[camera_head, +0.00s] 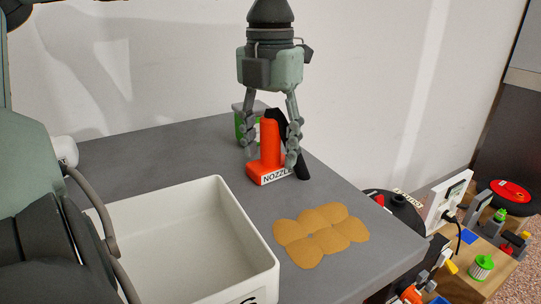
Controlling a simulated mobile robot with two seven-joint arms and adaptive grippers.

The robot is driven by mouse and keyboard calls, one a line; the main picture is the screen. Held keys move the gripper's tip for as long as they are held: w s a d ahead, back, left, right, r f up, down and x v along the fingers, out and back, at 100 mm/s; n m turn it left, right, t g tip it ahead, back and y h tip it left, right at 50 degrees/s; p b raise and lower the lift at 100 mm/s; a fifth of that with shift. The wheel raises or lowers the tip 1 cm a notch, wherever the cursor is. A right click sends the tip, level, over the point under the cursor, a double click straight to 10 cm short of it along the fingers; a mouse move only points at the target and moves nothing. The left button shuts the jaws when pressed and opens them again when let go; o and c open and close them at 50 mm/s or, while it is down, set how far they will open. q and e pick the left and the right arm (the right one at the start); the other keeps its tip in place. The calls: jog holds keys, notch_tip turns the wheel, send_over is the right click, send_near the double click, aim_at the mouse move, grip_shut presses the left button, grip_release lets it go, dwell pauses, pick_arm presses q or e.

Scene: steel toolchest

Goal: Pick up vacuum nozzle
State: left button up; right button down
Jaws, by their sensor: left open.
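An orange-red holder (270,137) with a white "NOZZLE" label stands upright on the grey top. A black part, seemingly the vacuum nozzle (302,166), leans along its right side and is partly hidden by a finger. My left gripper (270,156) points down from above with its fingers open. One finger is left of the orange upright and the other is in front of the black part. I cannot tell whether either finger touches anything. My right gripper is not in view.
A white open bin (262,262) stands at the front left. Tan round pads (321,234) lie right of it. A green container (240,128) is behind the holder. Below the right edge, a wooden surface (482,287) carries tools. A wall rises behind the grey top (150,152).

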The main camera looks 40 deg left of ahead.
pick_arm(q)
grip_shut()
jog(key=shift+r, duration=0.15)
